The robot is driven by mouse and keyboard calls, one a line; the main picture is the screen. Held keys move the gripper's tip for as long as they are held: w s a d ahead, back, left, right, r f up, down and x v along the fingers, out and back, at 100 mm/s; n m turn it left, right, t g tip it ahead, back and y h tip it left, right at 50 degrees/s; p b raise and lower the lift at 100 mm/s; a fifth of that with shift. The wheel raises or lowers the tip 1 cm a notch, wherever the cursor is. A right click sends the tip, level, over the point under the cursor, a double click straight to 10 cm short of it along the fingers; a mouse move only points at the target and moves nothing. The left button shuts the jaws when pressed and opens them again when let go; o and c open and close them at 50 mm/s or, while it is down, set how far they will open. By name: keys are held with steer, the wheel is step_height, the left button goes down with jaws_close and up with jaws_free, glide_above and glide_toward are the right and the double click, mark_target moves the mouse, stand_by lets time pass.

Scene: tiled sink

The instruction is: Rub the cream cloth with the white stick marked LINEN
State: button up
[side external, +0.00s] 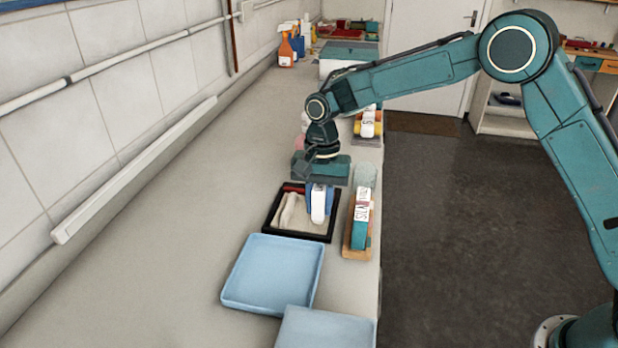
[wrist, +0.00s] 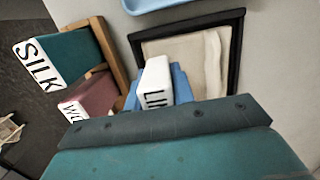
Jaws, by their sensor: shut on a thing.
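My gripper (side external: 319,198) points down over the black-framed tray and is shut on the white stick (side external: 318,207). In the wrist view the stick (wrist: 155,80) shows its white end with the letters "LI"; the rest of the word is hidden by my gripper's body. Blue parts flank the stick. The cream cloth (side external: 289,228) lies in the tray, with a raised fold along its left side; it also shows in the wrist view (wrist: 180,50). The stick's lower end is over the cloth's right part. I cannot tell whether they touch.
A wooden rack (side external: 352,252) stands right of the tray, holding a teal stick marked SILK (side external: 361,216). A mauve stick (wrist: 88,95) with a partly hidden label sits beside it. A blue tray (side external: 268,275) lies in front. The counter to the left is clear.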

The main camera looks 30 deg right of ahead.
steer(key=shift+w+d, duration=1)
steer(key=shift+d, duration=0.05)
steer(key=shift+r, duration=0.15)
steer(key=shift+r, duration=2.95)
steer(key=shift+r, duration=1.5)
